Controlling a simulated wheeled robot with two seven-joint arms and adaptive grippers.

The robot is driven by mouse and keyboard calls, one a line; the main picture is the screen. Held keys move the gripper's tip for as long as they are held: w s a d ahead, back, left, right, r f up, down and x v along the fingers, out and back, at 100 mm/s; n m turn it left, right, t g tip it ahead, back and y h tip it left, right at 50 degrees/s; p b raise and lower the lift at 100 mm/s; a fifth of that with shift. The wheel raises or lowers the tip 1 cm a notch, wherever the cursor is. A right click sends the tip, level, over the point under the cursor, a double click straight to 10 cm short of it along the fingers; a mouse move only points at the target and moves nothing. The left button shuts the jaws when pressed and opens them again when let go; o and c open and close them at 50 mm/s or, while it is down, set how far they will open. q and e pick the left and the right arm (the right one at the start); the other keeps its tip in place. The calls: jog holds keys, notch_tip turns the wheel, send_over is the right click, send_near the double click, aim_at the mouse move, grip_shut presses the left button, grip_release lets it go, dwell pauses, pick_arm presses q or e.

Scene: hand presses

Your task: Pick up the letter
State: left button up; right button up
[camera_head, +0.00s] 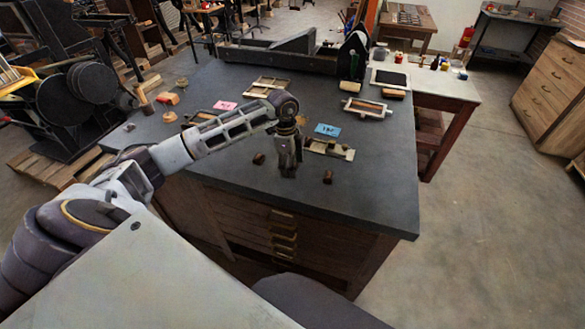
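My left gripper (289,168) points down over the front part of the dark-topped bench (365,200). I cannot tell whether its fingers are open or shut, or whether anything is between them. One small brown block (258,158) lies just left of it and another small brown block (327,177) lies to its right; both look apart from the gripper. Either could be a letter, but they are too small to tell. My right gripper is not in view.
A blue card (327,129) and a metal-and-wood tray (330,149) lie right of my gripper. A pink card (225,105), a wooden frame (267,87) and another frame (367,108) lie farther back. A long press (285,52) fills the back edge. The bench's front right is clear.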

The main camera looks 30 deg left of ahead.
pick_arm(q)
jog(key=c, duration=0.8)
jog(key=shift+o, duration=0.2)
jog(key=shift+r, duration=0.1)
notch_tip(320, 180, up, 10)
jog(key=shift+b, duration=0.35)
jog(key=shift+s, duration=0.1)
dwell(0.6)
